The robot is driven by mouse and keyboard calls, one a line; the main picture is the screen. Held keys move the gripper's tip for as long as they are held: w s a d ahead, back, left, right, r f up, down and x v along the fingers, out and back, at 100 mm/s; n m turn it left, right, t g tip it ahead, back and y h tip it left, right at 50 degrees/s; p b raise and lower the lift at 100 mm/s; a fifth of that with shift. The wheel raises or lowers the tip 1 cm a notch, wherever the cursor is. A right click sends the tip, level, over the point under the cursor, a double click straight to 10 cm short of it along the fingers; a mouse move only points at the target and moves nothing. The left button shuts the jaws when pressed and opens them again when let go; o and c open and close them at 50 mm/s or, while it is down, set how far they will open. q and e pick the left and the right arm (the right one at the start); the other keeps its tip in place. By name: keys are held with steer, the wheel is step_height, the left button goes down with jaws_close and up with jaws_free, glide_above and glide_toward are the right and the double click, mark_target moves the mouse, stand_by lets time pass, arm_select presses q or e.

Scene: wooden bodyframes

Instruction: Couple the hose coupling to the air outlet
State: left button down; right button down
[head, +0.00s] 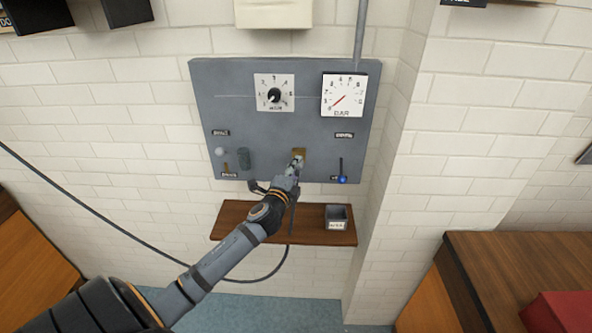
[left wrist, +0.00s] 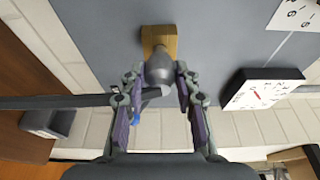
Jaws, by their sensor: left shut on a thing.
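The air outlet is a brass-coloured block (head: 299,154) low on the grey wall panel, also in the left wrist view (left wrist: 158,36). My left gripper (head: 294,169) is in front of it. In the left wrist view, its two fingers (left wrist: 158,82) are shut on the grey hose coupling (left wrist: 159,66). The coupling's front end overlaps the brass block; whether it is seated cannot be told. The dark hose (left wrist: 50,102) leaves the coupling to the left. In the head view, the hose (head: 110,221) hangs in a loop below the panel. My right gripper is not in view.
The panel (head: 240,95) carries a dial (head: 274,93), a pressure gauge (head: 344,96) and a blue-ended lever (head: 342,179) right of the outlet. A wooden shelf (head: 240,220) with a small grey bin (head: 336,218) lies below. A wall corner juts out at right.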

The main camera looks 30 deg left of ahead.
arm_select(q)
steer(key=shift+w+a, duration=0.4)
steer(key=shift+w, duration=0.25)
steer(key=c, duration=0.9)
jaws_free()
steer(key=v, duration=1.2)
